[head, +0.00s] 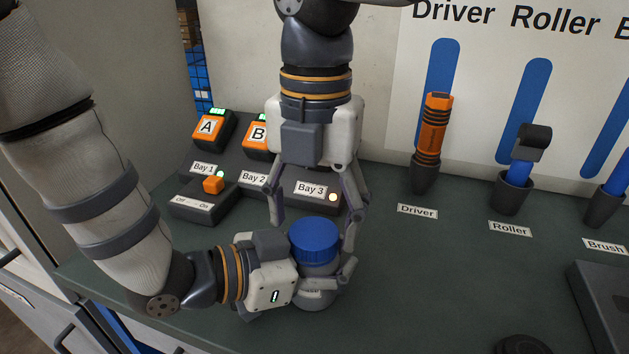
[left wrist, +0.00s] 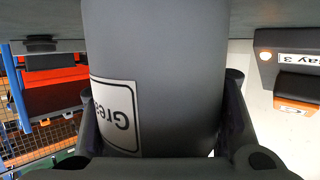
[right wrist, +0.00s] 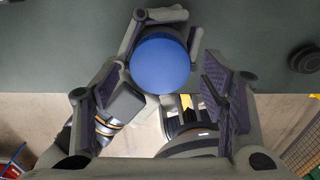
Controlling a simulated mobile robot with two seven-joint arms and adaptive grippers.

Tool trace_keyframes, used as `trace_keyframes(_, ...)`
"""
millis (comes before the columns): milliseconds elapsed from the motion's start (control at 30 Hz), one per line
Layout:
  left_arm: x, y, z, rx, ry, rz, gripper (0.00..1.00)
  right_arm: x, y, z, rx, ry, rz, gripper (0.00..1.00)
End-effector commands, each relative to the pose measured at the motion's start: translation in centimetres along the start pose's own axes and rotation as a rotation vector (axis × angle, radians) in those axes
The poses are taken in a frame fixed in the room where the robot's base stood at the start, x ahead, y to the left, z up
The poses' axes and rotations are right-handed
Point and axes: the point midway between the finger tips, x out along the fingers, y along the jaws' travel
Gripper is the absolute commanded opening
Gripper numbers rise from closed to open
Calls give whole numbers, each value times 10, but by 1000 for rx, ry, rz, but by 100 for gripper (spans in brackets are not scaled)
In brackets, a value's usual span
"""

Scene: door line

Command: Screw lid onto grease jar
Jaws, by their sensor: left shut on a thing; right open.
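The grey grease jar (head: 318,297) stands upright on the dark green bench, and its label shows in the left wrist view (left wrist: 116,112). My left gripper (head: 338,280) is shut around the jar's body from the left side. The blue lid (head: 314,238) sits on top of the jar; how far it is threaded cannot be told. My right gripper (head: 312,218) points down from above and is open, with its fingers on either side of the lid. In the right wrist view the lid (right wrist: 160,65) lies beyond and between the spread fingers.
A charger with Bay 1, Bay 2 and Bay 3 labels (head: 254,180) and an orange switch (head: 213,185) stands behind left. The driver (head: 433,130), roller (head: 531,145) and brush holder (head: 604,208) stand at right. A dark tray (head: 600,300) lies front right.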

Motion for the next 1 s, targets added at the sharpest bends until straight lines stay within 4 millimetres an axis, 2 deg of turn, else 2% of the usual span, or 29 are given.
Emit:
trace_keyframes(133, 0, 0, -1, 1, 1, 0, 0, 10, 0, 0, 0, -1, 0, 66)
trace_keyframes(400, 0, 0, -1, 1, 2, -1, 0, 12, 0, 0, 0, -2, 1, 66)
trace_keyframes(433, 0, 0, -1, 1, 2, -1, 0, 12, 0, 0, 0, -2, 1, 64)
trace_keyframes(633, 0, 0, -1, 1, 2, -1, 0, 11, 0, 0, 0, -2, 1, 18)
trace_keyframes(667, 0, 0, -1, 1, 2, -1, 0, 11, 0, 0, 0, -2, 1, 15)
trace_keyframes(800, 0, 0, -1, 1, 2, -1, 0, 11, 0, 0, 19, -2, 1, 15)
trace_keyframes(867, 0, 0, -1, 1, 2, 0, 0, 11, 0, 0, 107, -3, -1, 15)
trace_keyframes(1000, 0, 0, -1, 1, 2, -1, 0, 12, 0, 0, 544, -6, -4, 15)
